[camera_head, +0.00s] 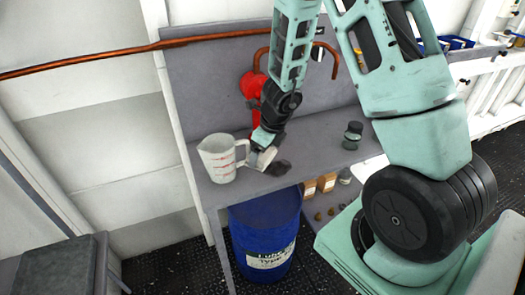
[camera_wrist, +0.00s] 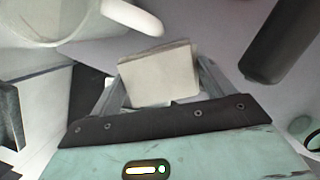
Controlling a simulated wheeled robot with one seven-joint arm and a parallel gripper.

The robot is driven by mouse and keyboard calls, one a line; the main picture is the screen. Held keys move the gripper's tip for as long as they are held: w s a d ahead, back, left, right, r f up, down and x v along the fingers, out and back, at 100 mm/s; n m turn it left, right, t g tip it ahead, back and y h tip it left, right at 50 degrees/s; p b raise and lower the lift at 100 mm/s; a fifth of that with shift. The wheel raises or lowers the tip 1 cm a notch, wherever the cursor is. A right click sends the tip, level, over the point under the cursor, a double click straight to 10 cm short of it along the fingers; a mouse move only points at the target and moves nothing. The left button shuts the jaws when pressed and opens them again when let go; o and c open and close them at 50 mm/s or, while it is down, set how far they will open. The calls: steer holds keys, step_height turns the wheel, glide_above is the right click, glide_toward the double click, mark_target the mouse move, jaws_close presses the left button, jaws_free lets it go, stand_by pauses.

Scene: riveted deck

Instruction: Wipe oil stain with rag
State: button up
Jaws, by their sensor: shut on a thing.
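My gripper (camera_head: 262,150) is low over the grey bench, shut on a cream folded rag (camera_head: 263,159). In the wrist view the rag (camera_wrist: 158,76) sits between the two fingers of my gripper (camera_wrist: 158,88). A dark oil stain (camera_head: 279,168) lies on the bench just right of the rag, partly hidden by the gripper. I cannot tell whether the rag touches the bench.
A white measuring jug (camera_head: 218,160) stands close left of the gripper. A small dark-capped bottle (camera_head: 352,135) stands to the right on the bench (camera_head: 315,150). A blue drum (camera_head: 265,235) is below. A dark rounded object (camera_wrist: 278,45) shows at upper right in the wrist view.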

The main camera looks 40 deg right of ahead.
step_height(320, 180, up, 3)
steer(key=p, duration=0.3)
stand_by(0.6)
